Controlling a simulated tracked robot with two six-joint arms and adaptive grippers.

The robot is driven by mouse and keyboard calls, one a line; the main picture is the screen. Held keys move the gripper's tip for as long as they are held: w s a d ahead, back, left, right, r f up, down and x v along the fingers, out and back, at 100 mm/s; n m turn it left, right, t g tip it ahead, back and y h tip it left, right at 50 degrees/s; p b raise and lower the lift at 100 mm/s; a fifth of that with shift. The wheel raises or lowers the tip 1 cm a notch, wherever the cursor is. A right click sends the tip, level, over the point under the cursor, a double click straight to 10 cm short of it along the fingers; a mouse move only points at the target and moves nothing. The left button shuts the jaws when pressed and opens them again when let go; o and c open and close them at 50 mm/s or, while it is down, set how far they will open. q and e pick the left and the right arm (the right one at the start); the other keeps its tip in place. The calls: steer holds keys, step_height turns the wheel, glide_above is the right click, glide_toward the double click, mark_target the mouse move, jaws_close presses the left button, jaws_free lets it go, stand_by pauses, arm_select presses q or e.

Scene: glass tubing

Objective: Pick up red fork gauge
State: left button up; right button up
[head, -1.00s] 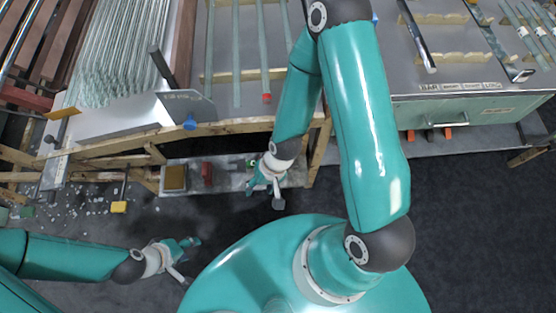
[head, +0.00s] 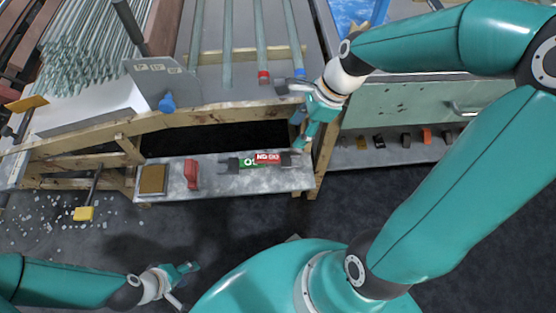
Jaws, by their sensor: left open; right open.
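The red fork gauge (head: 270,157), with white lettering, lies on the low grey shelf. It sits against or partly over a green gauge (head: 247,162) with white letters; I cannot tell whether they are joined. Dark ends show at both sides of the pair. My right gripper (head: 296,116) is open and empty, above and to the right of the red gauge, by the bench's front edge. My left gripper (head: 186,284) is open and empty at the lower left, over the floor, well away from the gauges.
On the shelf (head: 215,185) stand a red block-like item (head: 192,174) and a brown pad (head: 153,180) left of the gauges. The wooden bench frame (head: 200,122) overhangs the shelf, with glass tubes (head: 262,45) above. A teal drawer cabinet (head: 400,105) is at right.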

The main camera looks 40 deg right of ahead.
steer(key=b, duration=0.3)
glide_toward(276, 157)
steer(key=x, duration=0.5)
steer(key=shift+s+a+f, duration=0.1)
steer(key=shift+s+a, duration=0.05)
steer(key=shift+s, duration=0.05)
steer(key=b+x, duration=0.1)
steer(key=x, duration=0.4)
steer(key=shift+w+b, duration=0.15)
steer(key=shift+b, duration=0.25)
jaws_close()
